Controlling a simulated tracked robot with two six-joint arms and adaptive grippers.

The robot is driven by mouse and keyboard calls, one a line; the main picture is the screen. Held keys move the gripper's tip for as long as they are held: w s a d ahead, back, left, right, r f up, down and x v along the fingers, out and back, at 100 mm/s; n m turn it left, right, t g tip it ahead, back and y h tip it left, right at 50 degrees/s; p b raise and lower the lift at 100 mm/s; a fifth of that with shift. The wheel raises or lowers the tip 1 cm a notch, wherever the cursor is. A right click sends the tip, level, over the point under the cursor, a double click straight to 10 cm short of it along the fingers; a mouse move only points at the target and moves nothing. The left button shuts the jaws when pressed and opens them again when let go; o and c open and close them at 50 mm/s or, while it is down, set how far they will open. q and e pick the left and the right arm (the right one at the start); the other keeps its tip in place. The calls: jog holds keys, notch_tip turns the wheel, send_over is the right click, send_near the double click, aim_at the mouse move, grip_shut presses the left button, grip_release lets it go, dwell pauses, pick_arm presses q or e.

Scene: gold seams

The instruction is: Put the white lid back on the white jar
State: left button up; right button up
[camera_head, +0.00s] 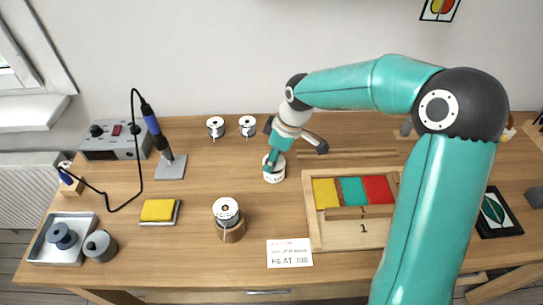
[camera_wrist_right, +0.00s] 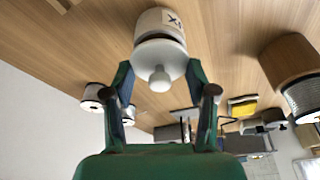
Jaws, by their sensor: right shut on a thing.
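The white jar (camera_head: 273,176) stands upright on the table near the middle, with dark marking on its side. It also shows in the right wrist view (camera_wrist_right: 156,20). The white lid (camera_wrist_right: 160,60), with a round knob, is between the fingers of my right gripper (camera_wrist_right: 159,72), which is shut on it. The lid is lined up with the jar's mouth; I cannot tell whether it rests on the rim or sits just above it. In the head view my right gripper (camera_head: 274,158) is over the jar and mostly hides the lid. My left gripper is not in view.
A wooden tray (camera_head: 314,226) with coloured tiles lies right of the jar. A large spool (camera_head: 228,229) stands front left, and two small spools (camera_head: 216,126) stand behind. A soldering stand (camera_head: 171,166), yellow sponge (camera_head: 158,210) and metal tray (camera_head: 75,261) are at left.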

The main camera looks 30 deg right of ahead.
jog(key=shift+f+b, duration=0.75)
jog(key=shift+b, duration=0.05)
dwell(1.4)
jog(key=o, duration=1)
jog(key=shift+o, duration=1.4)
jog(key=shift+s+r, duration=0.1)
jog(key=shift+r, duration=0.05)
jog(key=shift+r+p, duration=2.6)
jog(key=shift+r, duration=0.8)
